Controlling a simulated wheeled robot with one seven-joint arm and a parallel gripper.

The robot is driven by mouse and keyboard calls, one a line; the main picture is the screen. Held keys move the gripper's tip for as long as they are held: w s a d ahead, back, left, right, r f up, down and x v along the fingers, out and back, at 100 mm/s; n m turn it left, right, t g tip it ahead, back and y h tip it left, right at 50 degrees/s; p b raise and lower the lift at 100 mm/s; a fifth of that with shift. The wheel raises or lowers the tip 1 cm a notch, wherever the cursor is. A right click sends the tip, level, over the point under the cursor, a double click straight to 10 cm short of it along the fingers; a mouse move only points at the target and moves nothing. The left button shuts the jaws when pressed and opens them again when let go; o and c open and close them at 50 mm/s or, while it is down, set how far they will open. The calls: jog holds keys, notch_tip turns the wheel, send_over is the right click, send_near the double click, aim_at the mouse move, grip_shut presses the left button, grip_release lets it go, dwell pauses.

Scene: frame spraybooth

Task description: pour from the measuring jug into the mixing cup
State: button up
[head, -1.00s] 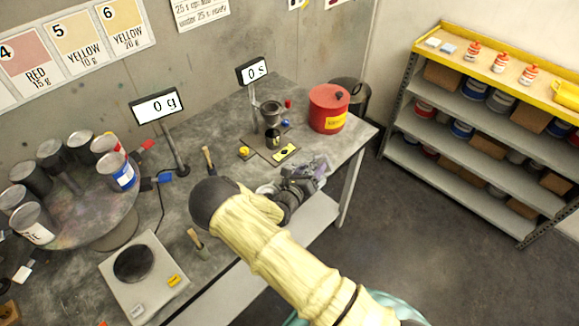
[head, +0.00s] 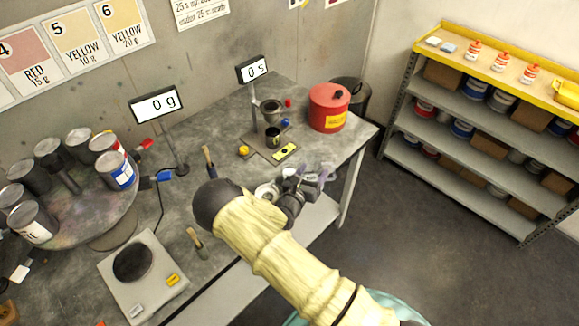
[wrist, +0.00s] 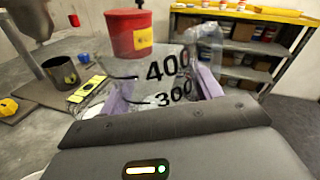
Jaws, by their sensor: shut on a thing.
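My gripper (wrist: 163,92) is shut on the clear measuring jug (wrist: 183,80), with purple fingertips on either side of it. The jug's black 400 and 300 marks face the wrist camera, and the printing slants slightly. In the head view my gripper (head: 308,180) holds the jug over the front right of the bench; the jug is small and blurred there. A pale round vessel (head: 267,190) sits just left of the gripper, partly behind my arm; I cannot tell if it is the mixing cup. A dark cup (head: 272,134) stands under a metal funnel on a stand.
The red can (head: 329,108) stands at the back right of the bench. A scale (head: 133,264) with an empty black plate is at front left. Brushes stand upright near my arm. Paint cans crowd a round turntable (head: 100,215) at left.

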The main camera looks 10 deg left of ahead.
aim_at(333, 168)
jog(key=shift+s+d+r+m+p, duration=0.4)
jog(key=shift+d+r+p, duration=0.4)
jog(key=shift+p, duration=0.2)
jog(key=s+d+r+m+p, duration=0.1)
jog(key=p, duration=0.1)
jog(key=s+d+r+m+p, duration=0.1)
jog(key=d+p, duration=0.1)
jog(key=shift+s+d+r, duration=0.1)
jog(key=shift+d+r, duration=0.15)
jog(key=shift+r, duration=0.05)
